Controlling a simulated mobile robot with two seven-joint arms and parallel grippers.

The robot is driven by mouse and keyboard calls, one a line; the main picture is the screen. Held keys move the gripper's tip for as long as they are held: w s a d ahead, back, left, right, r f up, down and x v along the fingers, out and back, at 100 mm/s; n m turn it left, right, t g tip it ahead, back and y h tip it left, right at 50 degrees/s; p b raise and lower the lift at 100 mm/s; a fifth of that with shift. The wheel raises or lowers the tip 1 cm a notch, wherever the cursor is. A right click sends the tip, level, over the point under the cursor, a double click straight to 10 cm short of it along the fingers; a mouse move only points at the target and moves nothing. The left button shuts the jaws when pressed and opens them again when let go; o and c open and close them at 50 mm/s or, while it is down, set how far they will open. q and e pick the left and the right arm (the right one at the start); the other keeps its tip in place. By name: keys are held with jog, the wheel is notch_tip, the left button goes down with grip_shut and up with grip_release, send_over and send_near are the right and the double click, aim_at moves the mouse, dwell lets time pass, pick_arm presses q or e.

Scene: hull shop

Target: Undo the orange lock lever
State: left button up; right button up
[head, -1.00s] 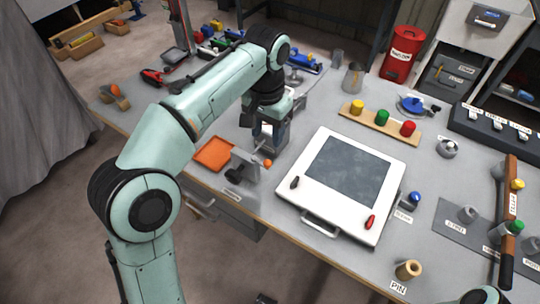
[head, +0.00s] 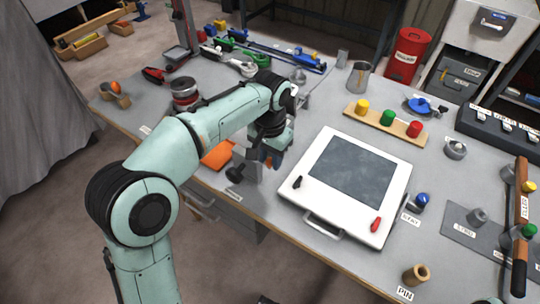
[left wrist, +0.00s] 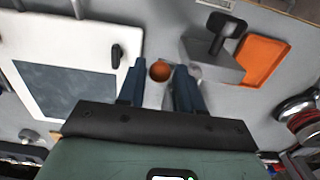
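The orange lock lever shows in the left wrist view as a round orange knob (left wrist: 160,71) beside a grey block (left wrist: 212,65) with a black handle. My left gripper (left wrist: 160,84) is open, its two dark blue fingers on either side of the knob in that view, with gaps showing. I cannot tell how far above the knob the fingertips are. In the head view my left gripper (head: 270,160) hangs next to the grey block and mostly hides the lever.
An orange tray (head: 217,154) lies left of the block. A white framed panel (head: 400,185) with a dark window and a front handle lies close on the right. A board with coloured knobs (head: 350,110) stands farther back. The table's front edge is near.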

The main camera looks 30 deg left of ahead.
pick_arm(q)
grip_shut()
jog(key=shift+w+a+r+n+p, duration=0.15)
jog(key=shift+w+n+p, duration=0.65)
jog(key=shift+n+p, duration=0.8)
jog(key=shift+w+a+f+n+p, duration=0.1)
jog(key=shift+w+a+n+p, duration=0.2)
jog(key=shift+w+n+p, duration=1.2)
jog(key=shift+w+a+r+n+p, duration=0.15)
jog(key=shift+n+p, duration=0.85)
jog(key=shift+n, duration=1.4)
jog(key=shift+s+a+f, duration=0.1)
jog(key=shift+o, duration=2.2)
grip_release()
